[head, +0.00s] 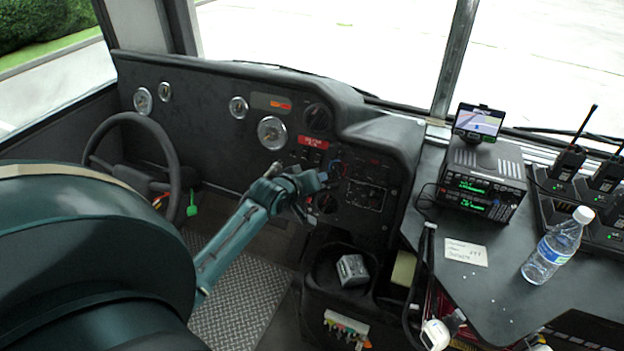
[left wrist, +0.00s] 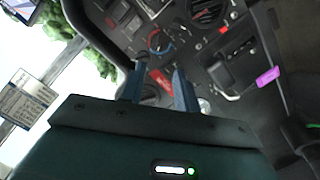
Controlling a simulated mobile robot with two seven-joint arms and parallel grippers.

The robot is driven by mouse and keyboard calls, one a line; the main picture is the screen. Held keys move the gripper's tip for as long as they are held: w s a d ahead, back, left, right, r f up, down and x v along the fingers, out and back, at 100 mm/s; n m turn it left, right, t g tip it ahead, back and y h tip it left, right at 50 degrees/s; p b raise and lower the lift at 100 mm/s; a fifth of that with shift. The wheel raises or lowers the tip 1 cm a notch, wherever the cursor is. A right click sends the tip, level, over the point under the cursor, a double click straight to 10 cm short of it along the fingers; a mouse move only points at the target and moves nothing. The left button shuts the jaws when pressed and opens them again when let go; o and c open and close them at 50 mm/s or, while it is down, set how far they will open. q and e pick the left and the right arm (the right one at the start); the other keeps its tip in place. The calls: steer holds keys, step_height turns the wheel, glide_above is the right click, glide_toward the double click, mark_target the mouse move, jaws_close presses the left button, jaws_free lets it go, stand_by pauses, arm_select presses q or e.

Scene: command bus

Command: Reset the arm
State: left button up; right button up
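My left arm reaches in from the left in the head view, and my left gripper (head: 310,190) is in front of the dashboard's switch panel (head: 366,196). In the left wrist view its two blue fingers (left wrist: 158,85) stand apart with a gap between them, and nothing shows held there. The dashboard (left wrist: 222,62) with its dials and switches lies beyond the fingers. Whether a fingertip touches the panel cannot be told. My right gripper is not in view.
A steering wheel (head: 172,150) stands left of my left forearm. A dark side table (head: 500,302) at right bears a radio (head: 482,184), a water bottle (head: 558,246) and handheld radios (head: 566,163). A console bin (head: 330,272) holds a small grey box (head: 351,270).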

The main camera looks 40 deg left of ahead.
arm_select(q)
steer(key=shift+s, duration=0.1)
stand_by(0.5)
steer(key=s+d+f+m+h, duration=0.1)
steer(key=s+d+f+m, duration=0.2)
steer(key=s+d, duration=0.5)
steer(key=s+d+f+m+g+h, duration=0.1)
steer(key=s+d+f+m, duration=0.3)
steer(key=s+d, duration=0.4)
steer(key=s+d+f+m+h, duration=0.2)
steer(key=s+d+f+m, duration=0.1)
steer(key=s+d+m, duration=0.2)
steer(key=s+d, duration=0.2)
steer(key=d, duration=0.1)
steer(key=shift+s+d+f+g+h, duration=0.15)
steer(key=shift+s+f+g+h, duration=0.1)
steer(key=shift+s+g+h, duration=0.15)
